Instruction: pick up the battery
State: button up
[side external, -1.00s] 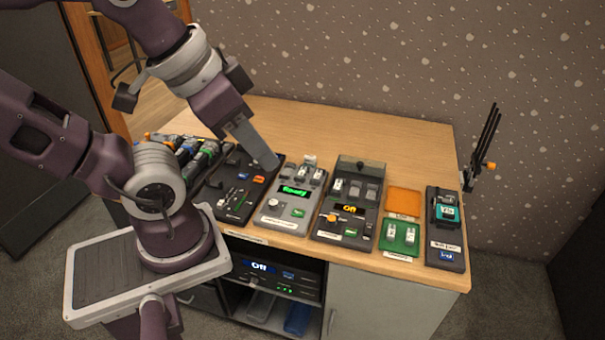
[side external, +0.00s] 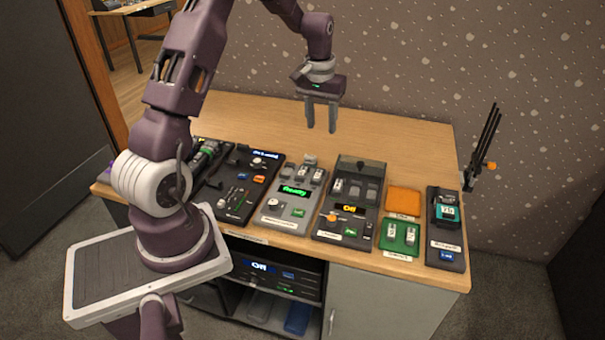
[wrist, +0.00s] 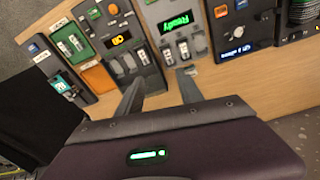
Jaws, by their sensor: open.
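My gripper (side external: 321,129) is open and empty, raised above the back of the bench with its fingers pointing down. Two similar white blocks (side external: 409,237) lie in the green tray (side external: 399,248). I cannot tell which one is the battery meant.
A dark unit reading "Off" (side external: 338,232) stands beside the Ready unit. An orange pad (side external: 404,200) and a dark tester-like unit (side external: 446,256) are further right. A black slotted rack (side external: 483,150) stands at the right edge. The wooden bench top (side external: 385,140) is clear at the back.

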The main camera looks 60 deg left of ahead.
jog(key=n+g, duration=0.1)
jog(key=n, duration=0.1)
send_over(302, 171)
jog(key=shift+h, duration=0.3)
jog(key=f, duration=1.2)
jog(key=shift+w+a+f, duration=0.2)
jog(key=shift+w, duration=0.05)
notch_tip(302, 171, down, 7)
jog(key=shift+s+d+f, duration=0.15)
jog(key=shift+f, duration=0.05)
grip_shut()
